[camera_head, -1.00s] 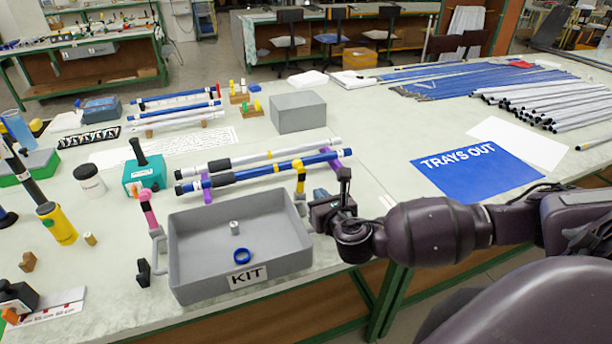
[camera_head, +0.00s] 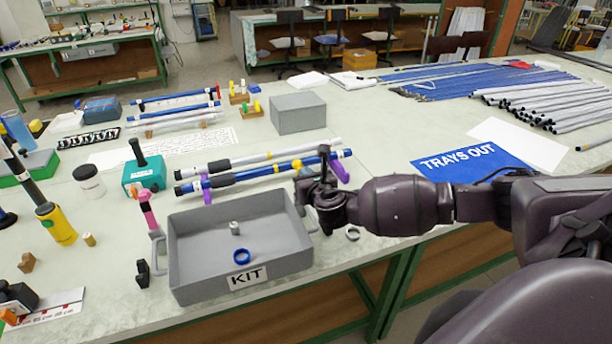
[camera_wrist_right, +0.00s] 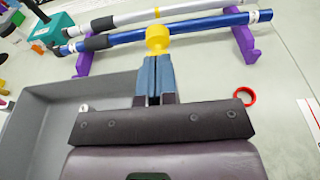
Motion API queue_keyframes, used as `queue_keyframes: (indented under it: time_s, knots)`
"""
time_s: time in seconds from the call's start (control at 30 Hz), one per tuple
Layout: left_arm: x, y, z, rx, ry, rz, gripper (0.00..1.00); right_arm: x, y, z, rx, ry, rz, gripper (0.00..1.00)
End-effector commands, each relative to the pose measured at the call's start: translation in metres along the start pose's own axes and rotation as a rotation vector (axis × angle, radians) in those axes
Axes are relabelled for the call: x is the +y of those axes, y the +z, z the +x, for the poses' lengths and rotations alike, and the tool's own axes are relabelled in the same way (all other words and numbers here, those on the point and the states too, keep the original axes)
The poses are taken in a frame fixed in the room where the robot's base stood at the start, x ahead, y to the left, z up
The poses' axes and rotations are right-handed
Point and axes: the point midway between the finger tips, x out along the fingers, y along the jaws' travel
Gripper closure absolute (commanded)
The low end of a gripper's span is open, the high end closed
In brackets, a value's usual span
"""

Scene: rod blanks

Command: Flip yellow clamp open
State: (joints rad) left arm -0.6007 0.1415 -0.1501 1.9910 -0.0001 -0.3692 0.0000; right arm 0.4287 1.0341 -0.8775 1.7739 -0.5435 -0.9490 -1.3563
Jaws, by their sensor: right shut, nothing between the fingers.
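The yellow clamp sits at the kit tray's right edge. In the head view only its yellow tip (camera_head: 297,165) shows, the rest hidden behind my right gripper (camera_head: 306,186). In the right wrist view its yellow knob (camera_wrist_right: 157,38) stands right at the ends of my shut blue fingertips (camera_wrist_right: 153,66). I cannot tell whether they touch it. Nothing is held between them. The clamp's lower part and lever angle are hidden. The grey kit tray (camera_head: 202,222) has a pink-handled clamp (camera_head: 147,207) on its left side. My left gripper is not in view.
A blue rod (camera_head: 262,171) and a white rod (camera_head: 250,157) lie on purple holders behind the tray. A blue ring (camera_head: 242,256) and a small metal part (camera_head: 234,228) lie inside the tray. A small ring (camera_head: 352,233) lies to its right; it looks red in the wrist view.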

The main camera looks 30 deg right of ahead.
Motion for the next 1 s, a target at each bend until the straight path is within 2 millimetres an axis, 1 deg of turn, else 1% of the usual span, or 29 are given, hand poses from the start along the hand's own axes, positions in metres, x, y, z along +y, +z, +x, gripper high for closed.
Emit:
queue_keyframes:
  time_s: [0.13, 0.27, 0.4, 0.53, 0.7, 1.0]
  knots:
    - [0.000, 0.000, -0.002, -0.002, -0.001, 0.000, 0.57, 0.000, 0.001, 0.001, 0.000, 0.000, 0.000, 1.00]
    - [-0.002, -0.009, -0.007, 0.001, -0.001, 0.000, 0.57, 0.001, 0.008, 0.007, -0.001, 0.000, 0.002, 1.00]
    - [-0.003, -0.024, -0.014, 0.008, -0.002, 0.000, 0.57, 0.001, 0.016, 0.021, -0.002, -0.001, 0.002, 1.00]
    - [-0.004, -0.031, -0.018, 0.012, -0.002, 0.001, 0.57, 0.001, 0.018, 0.034, 0.000, 0.000, 0.002, 1.00]
    - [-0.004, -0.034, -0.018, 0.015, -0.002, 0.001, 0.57, 0.001, 0.019, 0.043, -0.002, 0.001, 0.001, 1.00]
    - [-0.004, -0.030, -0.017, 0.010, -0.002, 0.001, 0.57, -0.001, 0.020, 0.045, -0.006, -0.002, 0.000, 1.00]
